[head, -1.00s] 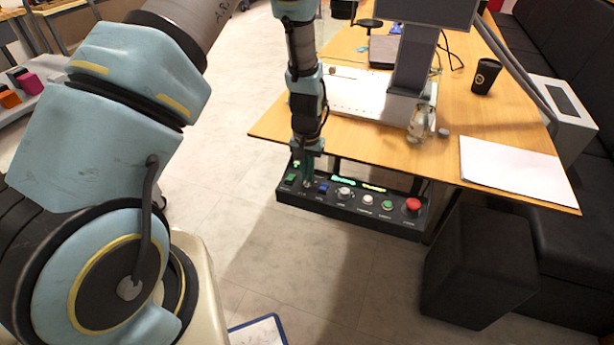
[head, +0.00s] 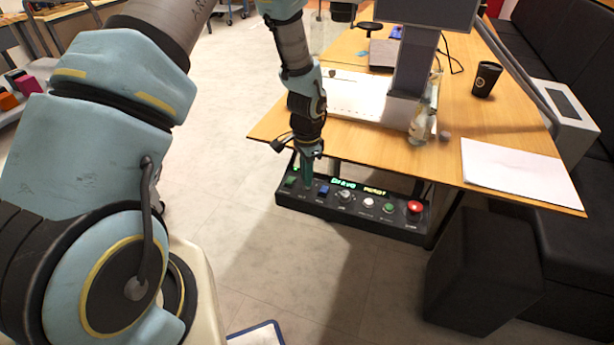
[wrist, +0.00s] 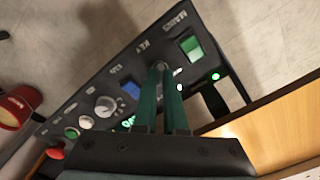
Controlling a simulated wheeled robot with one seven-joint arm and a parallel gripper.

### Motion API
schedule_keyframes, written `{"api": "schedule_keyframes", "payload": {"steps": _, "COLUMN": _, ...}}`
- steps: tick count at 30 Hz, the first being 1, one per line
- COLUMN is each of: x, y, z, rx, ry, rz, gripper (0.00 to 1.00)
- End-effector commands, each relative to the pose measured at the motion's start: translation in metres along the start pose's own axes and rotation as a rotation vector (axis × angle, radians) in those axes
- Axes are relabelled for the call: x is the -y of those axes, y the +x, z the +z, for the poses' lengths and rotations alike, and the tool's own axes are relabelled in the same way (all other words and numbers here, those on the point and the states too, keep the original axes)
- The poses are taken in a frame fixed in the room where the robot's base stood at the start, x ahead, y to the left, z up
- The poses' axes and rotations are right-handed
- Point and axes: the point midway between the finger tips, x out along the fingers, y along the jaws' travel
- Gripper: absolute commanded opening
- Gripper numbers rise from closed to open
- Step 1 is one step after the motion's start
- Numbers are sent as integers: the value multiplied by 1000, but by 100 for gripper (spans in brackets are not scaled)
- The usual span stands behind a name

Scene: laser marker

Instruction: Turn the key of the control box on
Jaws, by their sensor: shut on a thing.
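The black control box (head: 325,210) hangs under the near edge of the table. Its sloped panel carries a green mains switch (wrist: 190,46), a blue button (wrist: 131,90), a knob (wrist: 105,105) and other buttons. The key (wrist: 160,66) sits at the "KEY" label, between the mains switch and the blue button; only a little of its metal shows. My gripper (wrist: 162,72) has its two green fingers close together around the key, shut on it. In the head view my gripper (head: 306,182) reaches down to the left part of the panel; its fingers hide the key there.
The wooden table (head: 390,150) bears a white machine, a black cup (head: 486,78) and paper (head: 510,172). The table edge overhangs the box just behind my gripper. A red stop button (head: 415,207) is at the box's right end. A black stool (head: 485,270) stands right; floor in front is clear.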

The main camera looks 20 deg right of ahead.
Motion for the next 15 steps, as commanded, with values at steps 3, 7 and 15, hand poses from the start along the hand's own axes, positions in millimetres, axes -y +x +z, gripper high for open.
{"api": "schedule_keyframes", "payload": {"steps": 3, "x": 0, "y": 0, "z": 0, "rx": 0, "ry": 34, "rz": 0, "gripper": 0}}
{"api": "schedule_keyframes", "payload": {"steps": 7, "x": 0, "y": 0, "z": 0, "rx": 0, "ry": 52, "rz": 0, "gripper": 0}}
{"api": "schedule_keyframes", "payload": {"steps": 15, "x": 0, "y": 0, "z": 0, "rx": 0, "ry": 60, "rz": 0, "gripper": 0}}
